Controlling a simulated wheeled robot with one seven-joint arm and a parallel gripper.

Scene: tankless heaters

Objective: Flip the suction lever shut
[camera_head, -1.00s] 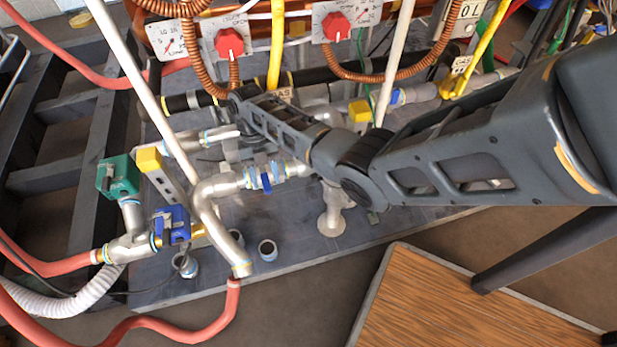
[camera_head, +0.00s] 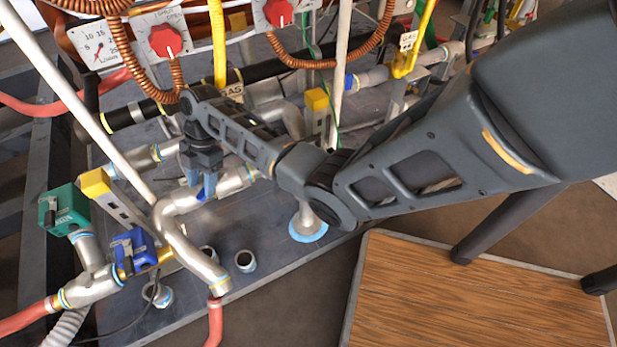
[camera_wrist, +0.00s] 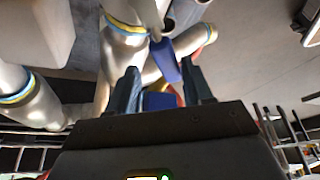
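A blue lever (camera_head: 207,187) sits on the silver pipe in the middle of the rig. No label shows on it. My gripper (camera_head: 201,172) reaches down over this pipe, right by the lever, and partly hides it. In the wrist view, the two dark fingers of my gripper (camera_wrist: 160,88) stand apart. A blue lever (camera_wrist: 165,60) lies just beyond and between the fingertips, beside a silver pipe with a blue and yellow ring. A second blue part (camera_wrist: 159,101) shows lower between the fingers. I cannot tell whether either finger touches the lever.
A blue valve handle (camera_head: 134,251) and a green box (camera_head: 64,210) are at the lower left. A slanted pale pipe (camera_head: 85,105) passes left of my gripper. Red knobs (camera_head: 170,40) and coiled copper tubes hang behind. A wooden-topped table (camera_head: 470,300) stands at the lower right.

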